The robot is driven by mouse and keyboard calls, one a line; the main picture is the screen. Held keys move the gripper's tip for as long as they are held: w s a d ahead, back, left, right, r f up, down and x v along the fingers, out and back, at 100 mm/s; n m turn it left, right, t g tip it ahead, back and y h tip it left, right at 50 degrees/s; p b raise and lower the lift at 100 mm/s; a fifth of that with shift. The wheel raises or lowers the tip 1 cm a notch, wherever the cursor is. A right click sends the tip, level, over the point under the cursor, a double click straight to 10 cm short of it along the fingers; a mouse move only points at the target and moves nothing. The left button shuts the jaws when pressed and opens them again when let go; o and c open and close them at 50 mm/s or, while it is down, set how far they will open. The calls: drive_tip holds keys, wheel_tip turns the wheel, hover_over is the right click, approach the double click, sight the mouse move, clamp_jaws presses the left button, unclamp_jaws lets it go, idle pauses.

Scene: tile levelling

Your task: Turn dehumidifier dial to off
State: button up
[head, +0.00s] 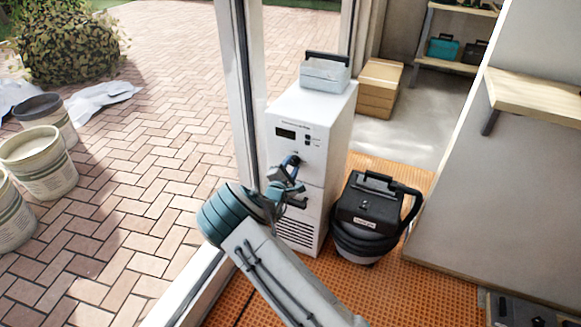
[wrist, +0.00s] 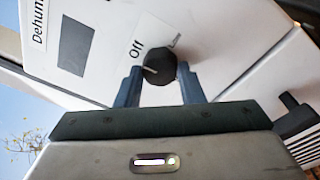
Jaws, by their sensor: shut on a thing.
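The white dehumidifier (head: 299,128) stands on the orange floor by the door frame, its front facing me. Its black dial (wrist: 160,68) is on the front panel, with a pale pointer line on its left side. The word "Off" is printed just above and left of the dial in the wrist view, and a smaller label lies to its upper right. My gripper (wrist: 161,86) is shut on the dial, with one blue finger on each side. In the head view my gripper (head: 291,163) reaches the front panel, and the dial is mostly hidden there.
A light blue toolbox (head: 325,76) sits on top of the dehumidifier. A black vacuum (head: 369,212) stands close to its right. Cardboard boxes (head: 380,88) are behind. Buckets (head: 38,160) stand on the brick paving (head: 140,130) at left, where there is open room.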

drive_tip(key=shift+a, duration=0.15)
drive_tip(key=o, duration=1)
drive_tip(key=shift+s, duration=0.1)
drive_tip(key=p+v, duration=0.2)
drive_tip(key=v, duration=1.1)
drive_tip(key=shift+s, duration=0.3)
